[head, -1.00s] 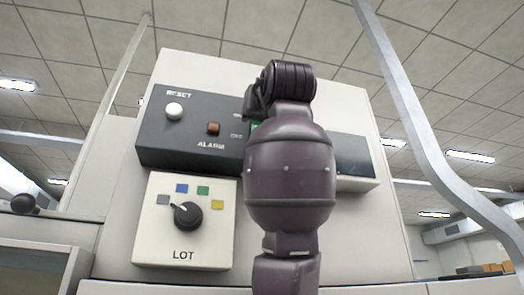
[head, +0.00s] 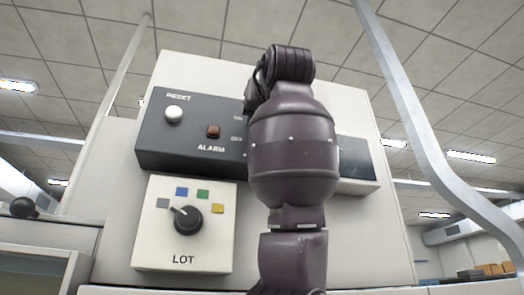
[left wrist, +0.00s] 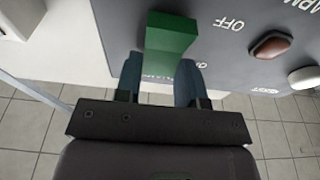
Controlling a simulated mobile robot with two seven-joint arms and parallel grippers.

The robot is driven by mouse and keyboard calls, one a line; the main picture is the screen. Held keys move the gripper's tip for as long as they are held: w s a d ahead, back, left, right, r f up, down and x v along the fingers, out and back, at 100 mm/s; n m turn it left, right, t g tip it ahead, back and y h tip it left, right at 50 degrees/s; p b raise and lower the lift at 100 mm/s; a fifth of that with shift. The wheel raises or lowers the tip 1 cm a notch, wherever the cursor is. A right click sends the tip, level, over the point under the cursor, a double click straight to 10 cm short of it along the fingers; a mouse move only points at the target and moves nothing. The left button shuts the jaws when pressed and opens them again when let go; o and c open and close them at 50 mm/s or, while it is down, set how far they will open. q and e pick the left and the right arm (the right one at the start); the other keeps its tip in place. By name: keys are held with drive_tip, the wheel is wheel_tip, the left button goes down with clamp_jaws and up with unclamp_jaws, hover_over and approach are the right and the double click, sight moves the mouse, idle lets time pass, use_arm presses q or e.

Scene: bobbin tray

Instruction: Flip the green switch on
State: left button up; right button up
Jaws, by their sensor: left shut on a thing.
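The green switch (left wrist: 170,40) is a chunky lever on the dark grey control panel (head: 190,145). In the left wrist view it stands between the two blue-grey fingers of my left gripper (left wrist: 160,77), which is shut on it. The printed OFF label lies beside the lever, and a partly covered label, likely ON, is close to the right finger. In the head view my left arm hides the switch and the gripper's fingertips. I cannot tell for certain which way the lever is tilted. My right gripper is in neither current view.
The panel also carries a white RESET button (head: 173,113) and a red ALARM button (head: 213,131). Below is a white LOT box (head: 160,240) with a black knob (head: 188,219) and coloured squares. A grey pipe (head: 415,125) runs down on the right.

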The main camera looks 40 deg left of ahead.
use_arm(q)
drive_tip(key=shift+a+r+g+h, duration=0.1)
drive_tip(key=shift+r+g+h, duration=0.2)
drive_tip(key=shift+h, duration=0.3)
drive_tip(key=o, duration=0.9)
drive_tip(key=shift+o, duration=0.2)
drive_tip(key=shift+f, duration=0.1)
use_arm(e)
drive_tip(key=shift+s, duration=0.15)
use_arm(q)
drive_tip(key=b+v, duration=0.2)
drive_tip(key=v, duration=0.8)
drive_tip(key=shift+s+d, duration=0.2)
drive_tip(key=shift+d, duration=0.2)
use_arm(e)
drive_tip(key=shift+w+f, duration=0.5)
drive_tip(key=shift+f, duration=0.15)
